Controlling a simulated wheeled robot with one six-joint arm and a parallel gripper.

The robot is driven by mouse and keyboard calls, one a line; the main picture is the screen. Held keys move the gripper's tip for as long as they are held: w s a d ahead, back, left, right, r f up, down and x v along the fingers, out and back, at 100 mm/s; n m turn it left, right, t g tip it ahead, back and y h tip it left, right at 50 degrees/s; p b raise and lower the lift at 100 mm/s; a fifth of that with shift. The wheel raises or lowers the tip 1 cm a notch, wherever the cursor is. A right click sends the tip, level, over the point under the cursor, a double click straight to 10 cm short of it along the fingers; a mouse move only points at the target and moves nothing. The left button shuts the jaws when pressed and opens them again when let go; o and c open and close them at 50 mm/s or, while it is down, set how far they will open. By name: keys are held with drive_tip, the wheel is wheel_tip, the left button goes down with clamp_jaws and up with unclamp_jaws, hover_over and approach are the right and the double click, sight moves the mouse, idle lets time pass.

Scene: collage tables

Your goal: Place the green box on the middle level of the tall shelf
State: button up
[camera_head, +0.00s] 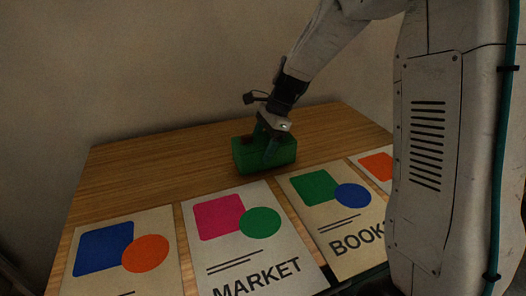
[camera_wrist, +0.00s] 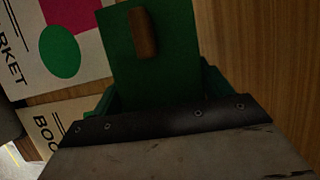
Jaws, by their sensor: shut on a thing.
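The green box (camera_head: 247,158) is on the wooden table, behind the printed sheets, in the head view. My gripper (camera_head: 268,140) comes down from above and is shut on the box. In the wrist view the green box (camera_wrist: 120,75) fills the upper middle, with a small brown piece (camera_wrist: 143,33) on its face. My gripper's fingertips are partly hidden there by the gripper's own body. I cannot tell whether the box touches the tabletop. The tall shelf is not in view.
The wooden table (camera_head: 130,160) carries several printed sheets along its front, including a MARKET sheet (camera_head: 243,262) and a BOOK sheet (camera_head: 325,238). The tabletop left of and behind the box is clear. A plain wall (camera_head: 130,60) stands behind the table.

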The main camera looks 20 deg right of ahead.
drive_tip(key=shift+f, duration=1.2)
drive_tip(key=shift+f, duration=0.15)
drive_tip(key=o, duration=1)
drive_tip(key=shift+o, duration=0.2)
